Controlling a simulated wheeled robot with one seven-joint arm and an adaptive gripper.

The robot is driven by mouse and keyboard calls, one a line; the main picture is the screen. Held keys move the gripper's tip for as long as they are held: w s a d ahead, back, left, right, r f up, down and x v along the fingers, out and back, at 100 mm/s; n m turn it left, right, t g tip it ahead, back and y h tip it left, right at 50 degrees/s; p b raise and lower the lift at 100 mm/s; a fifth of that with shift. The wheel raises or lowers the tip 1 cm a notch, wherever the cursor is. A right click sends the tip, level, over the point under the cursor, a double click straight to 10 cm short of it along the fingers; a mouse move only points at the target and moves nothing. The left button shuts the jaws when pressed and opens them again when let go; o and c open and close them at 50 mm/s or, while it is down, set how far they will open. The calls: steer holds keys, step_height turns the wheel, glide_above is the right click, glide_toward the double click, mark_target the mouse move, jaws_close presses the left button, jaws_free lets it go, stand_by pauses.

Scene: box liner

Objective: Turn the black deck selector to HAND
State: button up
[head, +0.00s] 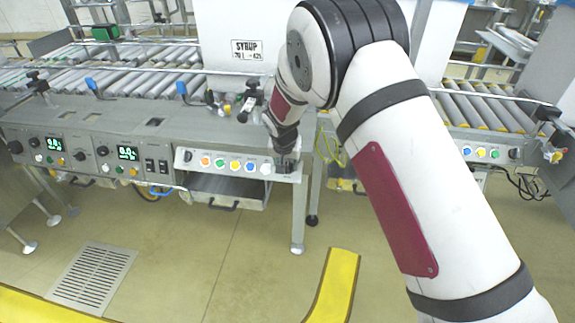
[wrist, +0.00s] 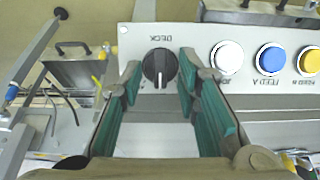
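The black deck selector (wrist: 159,67) is a round knob on a pale panel (wrist: 200,36), under an upside-down DECK label in the wrist view. A light mark runs down its face towards the bottom of the picture. The position lettering is not readable. My gripper (wrist: 160,74) is open, with teal-padded fingers on the left and right of the knob and a gap on both sides. In the head view my gripper (head: 286,160) is at the right end of the button panel (head: 222,161) and hides the selector.
A white button (wrist: 227,55), a blue button (wrist: 270,58) and a yellow button (wrist: 309,60) sit beside the selector. In the head view, roller conveyors (head: 140,70) lie behind the panel. A yellow floor marking (head: 335,285) shows in front; the floor there is clear.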

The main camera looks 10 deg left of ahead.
jaws_close()
